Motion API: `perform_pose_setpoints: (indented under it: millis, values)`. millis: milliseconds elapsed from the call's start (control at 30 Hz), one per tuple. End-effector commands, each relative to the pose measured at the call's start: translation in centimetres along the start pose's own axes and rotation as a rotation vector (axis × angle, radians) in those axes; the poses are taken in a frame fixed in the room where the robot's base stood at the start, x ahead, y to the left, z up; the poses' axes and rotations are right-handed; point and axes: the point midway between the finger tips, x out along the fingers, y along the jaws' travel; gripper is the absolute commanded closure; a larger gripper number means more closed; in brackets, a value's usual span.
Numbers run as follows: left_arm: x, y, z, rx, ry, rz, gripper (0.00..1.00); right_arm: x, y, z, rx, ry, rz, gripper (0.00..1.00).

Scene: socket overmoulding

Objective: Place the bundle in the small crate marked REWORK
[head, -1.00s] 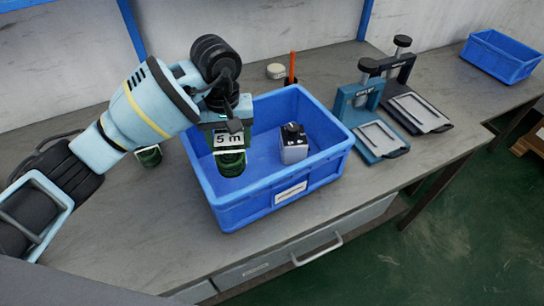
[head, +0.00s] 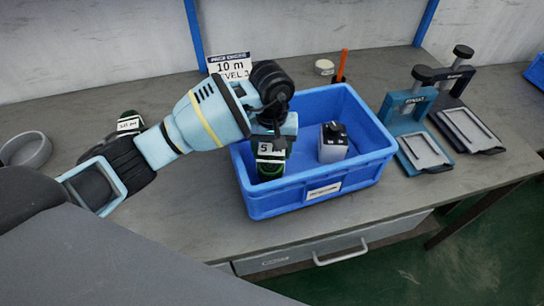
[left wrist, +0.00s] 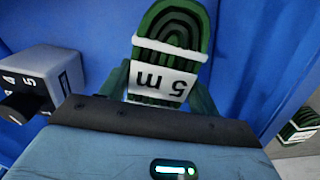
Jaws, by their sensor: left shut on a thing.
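My left gripper (head: 272,155) is shut on a green cable bundle (head: 268,172) with a white "5 m" label. It holds the bundle within the left part of a blue crate (head: 318,192), whose front label is too small to read. The left wrist view shows the looped bundle (left wrist: 165,50) between the fingers, with blue crate walls (left wrist: 240,60) around it. I cannot tell whether the bundle touches the crate floor. My right gripper is out of view.
A grey and black block-shaped device (head: 333,145) stands in the crate, right of the bundle. Another green bundle (head: 130,122) lies behind my left arm. Two press-like fixtures (head: 425,150) stand to the right. A "10 m" sign (head: 230,66) stands behind the arm.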

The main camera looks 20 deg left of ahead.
Motion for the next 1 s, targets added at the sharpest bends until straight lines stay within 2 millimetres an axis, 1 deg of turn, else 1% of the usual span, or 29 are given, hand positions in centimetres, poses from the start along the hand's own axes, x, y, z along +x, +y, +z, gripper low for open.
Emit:
perform_pose_setpoints:
  millis: [200, 267, 533, 667, 700, 833, 867, 1000]
  values:
    - [2.8, 0.0, 0.1, -0.001, -0.004, -0.001, 0.64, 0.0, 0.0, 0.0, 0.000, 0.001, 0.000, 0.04]
    - [3.3, 0.0, 0.1, 0.000, -0.003, -0.001, 0.64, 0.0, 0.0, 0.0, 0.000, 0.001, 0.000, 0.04]
    - [3.5, 0.0, 0.0, 0.001, 0.000, -0.001, 0.64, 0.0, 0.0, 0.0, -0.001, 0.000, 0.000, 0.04]
    - [3.9, -0.1, 0.1, 0.001, -0.001, -0.002, 0.64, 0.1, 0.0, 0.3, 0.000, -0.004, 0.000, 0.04]
    - [3.9, -0.1, 0.1, 0.001, -0.001, -0.002, 0.36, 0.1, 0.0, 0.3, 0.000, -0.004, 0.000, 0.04]
    - [3.8, 0.0, 0.1, 0.001, -0.001, -0.001, 0.19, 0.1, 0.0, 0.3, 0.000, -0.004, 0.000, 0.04]
    - [3.8, 0.0, 0.1, 0.001, -0.001, -0.001, 0.17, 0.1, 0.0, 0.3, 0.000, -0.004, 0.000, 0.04]
    - [3.8, 0.0, 0.1, 0.001, -0.001, -0.001, 0.17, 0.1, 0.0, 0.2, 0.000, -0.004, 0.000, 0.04]
